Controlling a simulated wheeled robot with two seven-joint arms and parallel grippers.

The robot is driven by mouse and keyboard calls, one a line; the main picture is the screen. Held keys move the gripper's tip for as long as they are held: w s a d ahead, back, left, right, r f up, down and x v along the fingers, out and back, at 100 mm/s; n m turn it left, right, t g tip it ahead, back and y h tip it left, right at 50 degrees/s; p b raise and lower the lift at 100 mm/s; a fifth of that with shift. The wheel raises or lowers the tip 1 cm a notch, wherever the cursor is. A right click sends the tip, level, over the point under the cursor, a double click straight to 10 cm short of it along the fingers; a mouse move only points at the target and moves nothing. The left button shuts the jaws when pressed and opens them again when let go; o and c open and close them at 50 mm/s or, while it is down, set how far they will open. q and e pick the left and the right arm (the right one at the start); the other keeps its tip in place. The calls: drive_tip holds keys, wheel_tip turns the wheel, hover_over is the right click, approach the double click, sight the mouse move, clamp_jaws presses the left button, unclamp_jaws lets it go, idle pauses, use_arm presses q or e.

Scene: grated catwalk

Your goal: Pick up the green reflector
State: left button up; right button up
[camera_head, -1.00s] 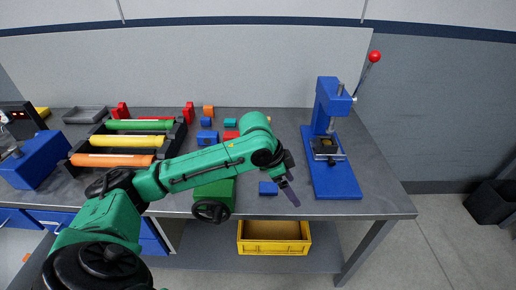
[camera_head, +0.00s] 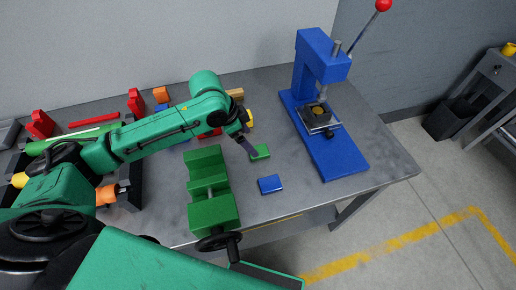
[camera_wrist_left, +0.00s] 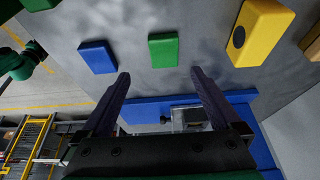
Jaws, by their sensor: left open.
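The green reflector (camera_head: 260,151) is a small flat green block on the grey bench, between the green vise and the blue press. I cannot tell how high the fingers are above the bench. My right gripper is not in view.
A blue block (camera_head: 270,184) lies near the reflector, and a yellow block (camera_wrist_left: 262,32) lies on its other side. The green vise (camera_head: 212,190) stands to the left. The blue press (camera_head: 325,100) stands to the right. Bare bench (camera_head: 378,150) shows right of the press.

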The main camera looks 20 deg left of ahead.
sight(258, 151)
use_arm(q)
drive_tip(key=x, duration=0.2)
drive_tip(key=p+x, duration=0.1)
drive_tip(key=x, duration=0.1)
drive_tip(key=a+x, duration=0.1)
drive_tip(key=x, duration=0.2)
drive_tip(key=shift+w+d+f+p, duration=0.1)
drive_tip(key=shift+w+f+p, duration=0.05)
drive_tip(key=shift+w+p, duration=0.15)
drive_tip(key=shift+d+f, duration=0.25)
drive_tip(key=shift+f, duration=0.05)
drive_tip(key=shift+a, duration=0.15)
drive_tip(key=c, duration=1.4)
drive_tip(key=shift+c, duration=0.2)
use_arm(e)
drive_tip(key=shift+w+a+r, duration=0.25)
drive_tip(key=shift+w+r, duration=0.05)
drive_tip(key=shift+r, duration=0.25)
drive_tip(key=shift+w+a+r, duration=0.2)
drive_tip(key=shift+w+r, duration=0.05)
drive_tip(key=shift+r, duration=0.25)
